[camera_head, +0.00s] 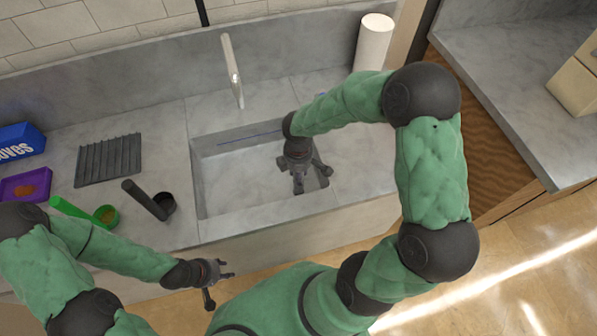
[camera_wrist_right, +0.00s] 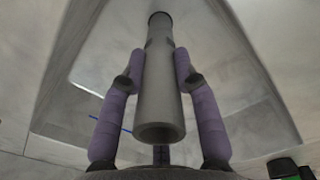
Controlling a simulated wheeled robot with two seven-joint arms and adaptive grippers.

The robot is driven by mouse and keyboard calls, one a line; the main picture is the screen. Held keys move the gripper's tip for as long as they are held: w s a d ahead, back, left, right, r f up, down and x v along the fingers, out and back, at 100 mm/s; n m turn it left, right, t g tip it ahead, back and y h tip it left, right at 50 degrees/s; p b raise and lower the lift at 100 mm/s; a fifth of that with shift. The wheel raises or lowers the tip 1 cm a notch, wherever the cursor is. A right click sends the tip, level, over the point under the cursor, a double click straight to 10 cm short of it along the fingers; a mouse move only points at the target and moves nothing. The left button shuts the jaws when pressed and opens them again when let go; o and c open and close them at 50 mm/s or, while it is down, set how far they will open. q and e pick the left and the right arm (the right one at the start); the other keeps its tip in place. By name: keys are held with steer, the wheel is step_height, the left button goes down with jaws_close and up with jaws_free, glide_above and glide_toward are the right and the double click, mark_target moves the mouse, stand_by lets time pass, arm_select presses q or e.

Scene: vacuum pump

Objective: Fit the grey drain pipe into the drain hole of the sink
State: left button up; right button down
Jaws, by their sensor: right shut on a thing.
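The grey drain pipe (camera_wrist_right: 160,100) is a hollow tube gripped between the purple-padded fingers of my right gripper (camera_wrist_right: 160,62). Its open near end faces the wrist camera, and its far end points at the sink basin. My right gripper (camera_head: 311,180) is inside the sink (camera_head: 232,180), low in the basin's right half. In the head view I cannot make out the pipe apart from the gripper. The drain hole is not clearly visible, and I cannot tell whether the pipe's far end touches it. My left gripper (camera_head: 220,288) is open and empty in front of the counter.
A tall faucet (camera_head: 234,75) stands behind the sink. A white paper roll (camera_head: 373,42) is at the back right. A ribbed dark mat (camera_head: 108,159), a dark scoop (camera_head: 144,199), a green scoop (camera_head: 72,211), a purple tray (camera_head: 14,188) and a blue box (camera_head: 18,145) are left of the sink.

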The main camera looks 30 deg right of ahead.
steer(key=shift+f, duration=0.2)
steer(key=c, duration=0.8)
jaws_free()
steer(key=shift+c, duration=0.2)
step_height(320, 180, up, 12)
steer(key=shift+r, duration=0.1)
